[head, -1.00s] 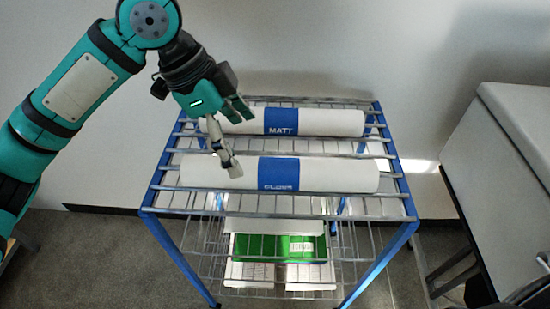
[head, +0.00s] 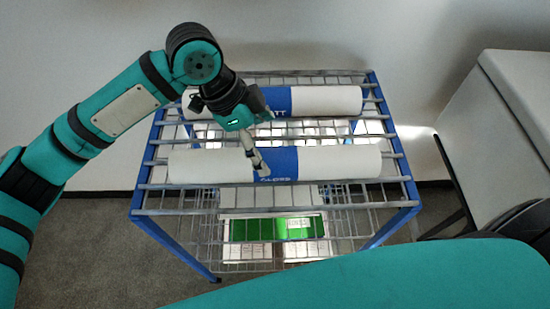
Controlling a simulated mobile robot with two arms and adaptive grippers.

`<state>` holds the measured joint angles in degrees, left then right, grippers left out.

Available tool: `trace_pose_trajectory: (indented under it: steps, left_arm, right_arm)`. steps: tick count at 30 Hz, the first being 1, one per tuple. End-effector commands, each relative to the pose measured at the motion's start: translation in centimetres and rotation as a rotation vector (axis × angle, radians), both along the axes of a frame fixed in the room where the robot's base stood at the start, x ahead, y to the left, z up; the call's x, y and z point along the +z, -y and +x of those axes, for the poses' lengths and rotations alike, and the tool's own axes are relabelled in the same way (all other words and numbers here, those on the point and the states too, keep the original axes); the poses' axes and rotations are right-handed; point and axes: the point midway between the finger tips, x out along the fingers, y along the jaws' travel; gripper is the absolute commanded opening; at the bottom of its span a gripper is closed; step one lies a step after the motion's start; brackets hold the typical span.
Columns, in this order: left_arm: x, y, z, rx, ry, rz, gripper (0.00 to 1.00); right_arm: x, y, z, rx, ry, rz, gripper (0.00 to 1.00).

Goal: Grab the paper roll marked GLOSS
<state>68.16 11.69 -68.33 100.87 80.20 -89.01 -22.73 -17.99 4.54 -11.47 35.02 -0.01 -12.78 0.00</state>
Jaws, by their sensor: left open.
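The GLOSS paper roll (head: 335,163) is white with a blue band and lies sideways across the front of the rack top in the head view. My left gripper (head: 262,150) is open over this roll, with a pale finger at the left part of the blue band. I cannot tell whether it touches the roll. A second white roll (head: 330,101) with a blue band lies behind it; the arm covers part of its label, leaving "TT" showing. My right gripper is not in view.
The rolls lie on a blue-framed wire rack (head: 405,190) with metal bars. Green and white boxes (head: 270,229) sit on a lower shelf. A white cabinet (head: 515,125) stands at the right. My teal arm link crosses the lower right.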

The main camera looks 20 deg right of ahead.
Motion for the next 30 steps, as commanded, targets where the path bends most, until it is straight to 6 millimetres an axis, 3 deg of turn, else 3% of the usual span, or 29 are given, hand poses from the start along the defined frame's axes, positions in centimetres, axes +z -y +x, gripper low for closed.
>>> trace_pose_trajectory:
  steps: [4, 8, 16, 25, 30]
  left_arm:
    - [-1.0, 0.4, -0.1, -0.001, 0.001, 0.001, 0.99]
    - [-1.9, 0.6, -0.4, -0.001, -0.002, 0.001, 0.99]
    - [-5.4, 1.8, -0.9, 0.0, 0.0, 0.001, 0.99]
    - [-6.0, 1.9, -1.0, 0.0, 0.001, 0.001, 0.99]
    - [-6.0, 1.9, -0.9, 0.0, 0.001, 0.001, 0.77]
  right_arm:
    - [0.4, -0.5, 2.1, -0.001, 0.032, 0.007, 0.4]
    - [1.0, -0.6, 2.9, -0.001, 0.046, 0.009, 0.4]
    - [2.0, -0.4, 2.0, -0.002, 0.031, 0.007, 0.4]
    - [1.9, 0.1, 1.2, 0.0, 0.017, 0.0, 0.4]
    - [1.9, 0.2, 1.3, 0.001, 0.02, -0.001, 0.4]
